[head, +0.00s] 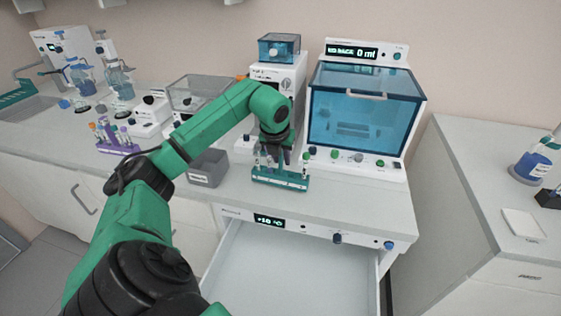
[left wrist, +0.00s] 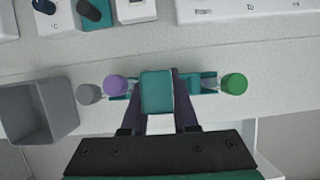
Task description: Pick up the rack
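The teal rack (head: 280,180) stands upright on the counter near its front edge, holding a few capped tubes. My left gripper (head: 275,158) comes down over it from above. In the left wrist view, the two dark fingers (left wrist: 160,100) lie along both sides of the rack's teal upper block (left wrist: 157,92), with no clear gap, so the gripper looks shut on it. A purple cap (left wrist: 115,85), a grey cap (left wrist: 89,94) and a green cap (left wrist: 234,84) show beside the fingers. My right gripper is not in view.
A grey open bin (head: 208,168) stands just left of the rack. A blue-windowed machine (head: 365,110) stands behind to the right. An empty drawer (head: 290,270) is open below the counter. A purple rack with tubes (head: 115,140) stands at the left.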

